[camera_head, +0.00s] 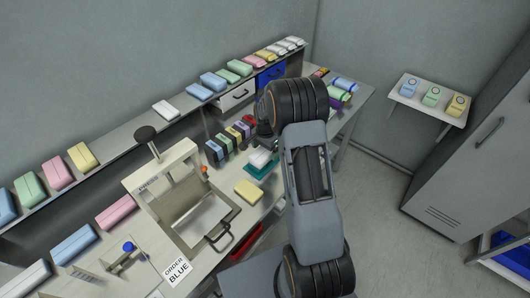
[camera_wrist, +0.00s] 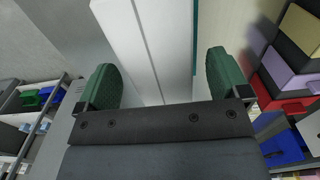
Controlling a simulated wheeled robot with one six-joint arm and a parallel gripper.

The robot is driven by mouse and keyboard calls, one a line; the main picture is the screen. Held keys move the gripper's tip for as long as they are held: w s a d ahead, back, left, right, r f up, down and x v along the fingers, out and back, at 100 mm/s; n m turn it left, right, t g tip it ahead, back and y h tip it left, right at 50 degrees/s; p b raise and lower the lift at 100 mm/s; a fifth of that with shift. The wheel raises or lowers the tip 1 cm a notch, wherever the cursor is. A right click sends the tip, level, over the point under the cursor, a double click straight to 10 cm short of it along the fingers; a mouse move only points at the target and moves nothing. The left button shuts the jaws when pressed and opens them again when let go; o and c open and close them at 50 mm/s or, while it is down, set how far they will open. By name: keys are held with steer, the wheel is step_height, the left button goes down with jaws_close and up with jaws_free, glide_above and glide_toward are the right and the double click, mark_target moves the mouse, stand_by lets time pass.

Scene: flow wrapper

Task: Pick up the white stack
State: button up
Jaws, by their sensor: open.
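A white stack (camera_head: 261,157) sits on a teal tray (camera_head: 266,171) on the workbench, partly hidden by my arm in the head view. In the wrist view a white stack (camera_wrist: 158,40) with a lengthwise line lies between the two green fingers of my gripper (camera_wrist: 162,75). The gripper is open, with a gap visible beside each finger. I cannot tell whether the fingers reach down past its top. Other white stacks lie on the back shelf (camera_head: 166,110) and at the bench's near left (camera_head: 26,279).
A row of coloured stacks in dark holders (camera_head: 228,140) stands just behind the tray; coloured blocks also show close on the right of the wrist view (camera_wrist: 290,65). A yellow stack (camera_head: 249,191) lies in front. The wrapper frame (camera_head: 165,172) stands to the left.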

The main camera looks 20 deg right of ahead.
steer(key=shift+f, duration=0.95)
steer(key=shift+c, duration=0.4)
steer(key=c, duration=0.9)
